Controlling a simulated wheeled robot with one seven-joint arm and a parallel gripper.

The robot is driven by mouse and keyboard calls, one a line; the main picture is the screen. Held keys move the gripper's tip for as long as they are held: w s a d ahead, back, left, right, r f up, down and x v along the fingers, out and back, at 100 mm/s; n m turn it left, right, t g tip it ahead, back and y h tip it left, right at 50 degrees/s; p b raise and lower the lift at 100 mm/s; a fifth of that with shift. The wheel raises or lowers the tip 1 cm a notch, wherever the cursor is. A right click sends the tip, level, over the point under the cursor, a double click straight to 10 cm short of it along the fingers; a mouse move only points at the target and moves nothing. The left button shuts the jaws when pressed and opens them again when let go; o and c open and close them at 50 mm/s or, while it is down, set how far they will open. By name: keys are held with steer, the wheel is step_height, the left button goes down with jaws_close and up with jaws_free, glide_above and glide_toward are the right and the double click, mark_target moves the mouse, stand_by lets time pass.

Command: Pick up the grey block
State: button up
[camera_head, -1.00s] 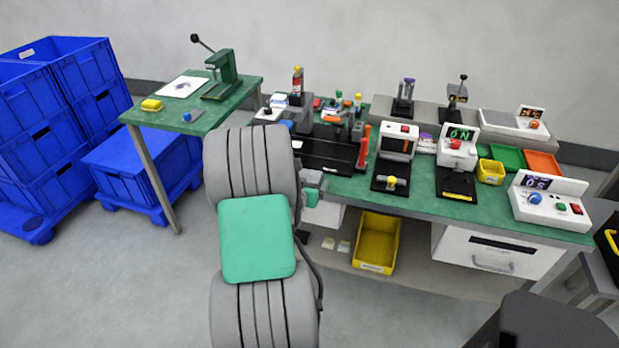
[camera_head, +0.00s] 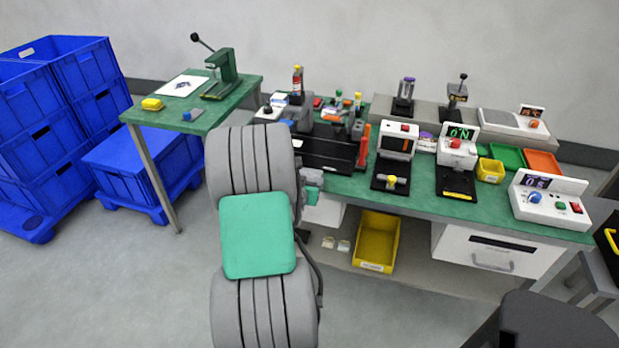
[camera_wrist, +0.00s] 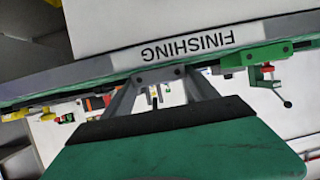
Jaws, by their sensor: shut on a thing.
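My gripper (camera_wrist: 160,82) shows in the wrist view, with two grey fingers reaching away from the dark and green hand. A small light-grey piece, which looks like the grey block (camera_wrist: 160,74), sits between the fingertips; its full shape is hard to make out. In the head view my arm stands in front of the bench's left part. My wrist's green part shows near the bench's front edge. The fingers and the held block cannot be made out there.
The green-topped bench (camera_head: 455,210) carries several fixtures and a yellow bin (camera_head: 490,171). A larger yellow bin (camera_head: 377,242) sits below. A green side table (camera_head: 165,118) and blue crates (camera_head: 40,140) stand left. A white board (camera_wrist: 205,45) reads FINISHING upside down in the wrist view.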

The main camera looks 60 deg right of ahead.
steer(key=shift+c, duration=0.6)
steer(key=shift+r, duration=0.1)
